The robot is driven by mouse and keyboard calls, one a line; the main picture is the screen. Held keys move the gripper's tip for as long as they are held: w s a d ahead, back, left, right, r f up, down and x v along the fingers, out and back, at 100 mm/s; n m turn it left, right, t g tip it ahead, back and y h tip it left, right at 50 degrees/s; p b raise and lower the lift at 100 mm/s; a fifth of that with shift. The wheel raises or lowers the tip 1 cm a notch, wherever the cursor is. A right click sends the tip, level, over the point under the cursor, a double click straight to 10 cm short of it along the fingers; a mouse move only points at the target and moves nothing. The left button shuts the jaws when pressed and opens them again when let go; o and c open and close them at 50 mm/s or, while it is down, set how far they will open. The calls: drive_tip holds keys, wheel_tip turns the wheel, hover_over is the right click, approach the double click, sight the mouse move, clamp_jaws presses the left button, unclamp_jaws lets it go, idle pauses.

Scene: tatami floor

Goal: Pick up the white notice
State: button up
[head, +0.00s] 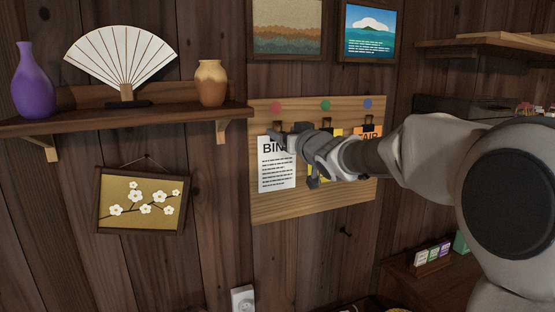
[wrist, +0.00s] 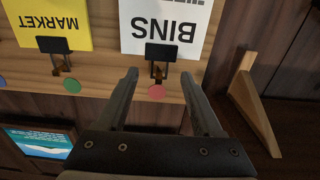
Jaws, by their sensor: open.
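The white notice (head: 276,174) hangs at the left of a wooden board (head: 310,203) on the wall. It reads "BINS" and its top is held by a black clip. In the wrist view the notice (wrist: 165,14) appears upside down, with its clip (wrist: 163,51) below the lettering. My gripper (wrist: 159,76) is open and empty. In that view its fingertips lie on either side of the clip's lower part; whether they touch anything I cannot tell. In the head view my gripper (head: 290,146) covers the notice's top right corner.
A yellow "MARKET" notice (wrist: 52,18) and an orange notice (head: 374,132) hang beside it, partly hidden by my arm in the head view. A shelf (head: 130,121) with vase, fan and pot is at left. Its bracket (wrist: 253,105) is close to my gripper.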

drive_tip(key=shift+x, duration=1.45)
clamp_jaws()
